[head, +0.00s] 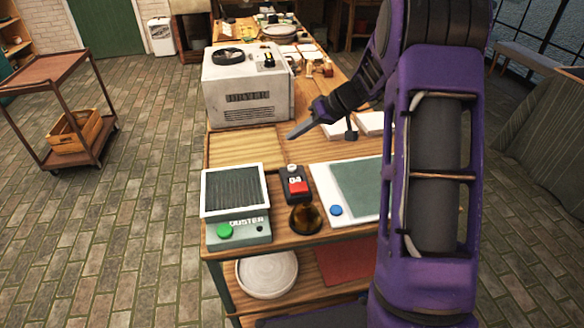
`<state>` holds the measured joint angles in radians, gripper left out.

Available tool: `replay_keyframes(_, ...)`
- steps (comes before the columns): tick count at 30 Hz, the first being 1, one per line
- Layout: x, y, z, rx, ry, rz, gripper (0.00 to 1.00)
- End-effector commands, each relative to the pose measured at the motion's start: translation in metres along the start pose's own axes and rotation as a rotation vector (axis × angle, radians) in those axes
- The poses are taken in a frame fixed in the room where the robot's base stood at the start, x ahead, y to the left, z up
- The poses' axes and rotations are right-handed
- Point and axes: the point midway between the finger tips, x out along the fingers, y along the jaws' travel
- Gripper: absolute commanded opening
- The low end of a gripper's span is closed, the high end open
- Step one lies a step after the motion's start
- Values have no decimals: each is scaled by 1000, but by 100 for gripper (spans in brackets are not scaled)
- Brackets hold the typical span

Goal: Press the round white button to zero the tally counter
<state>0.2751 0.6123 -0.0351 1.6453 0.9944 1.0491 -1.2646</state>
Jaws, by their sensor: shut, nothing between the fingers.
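The tally counter (294,184) is a small black box on the wooden bench, between the duster and a white-framed green panel. Its face carries a display that seems to read "04" and a red part (299,188). A small pale spot (292,169) near its top may be the round white button, but it is too small to be sure. My gripper (291,136) is shut and empty. In the picture its tips are above the counter, beyond it towards the big white machine, and clear of it.
A dark brown rounded object (305,219) stands just in front. The white panel (322,179) with a blue button (336,210) lies right. The white machine (248,88) stands behind. A bare board (243,148) lies between.

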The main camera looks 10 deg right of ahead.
Motion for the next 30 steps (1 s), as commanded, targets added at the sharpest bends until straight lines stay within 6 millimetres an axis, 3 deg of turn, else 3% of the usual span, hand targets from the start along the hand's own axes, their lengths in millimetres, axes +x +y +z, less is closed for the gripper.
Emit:
replay_keyframes(15,51,37,37,0,0,1,0)
replay_keyframes(30,54,40,40,1,0,1,0)
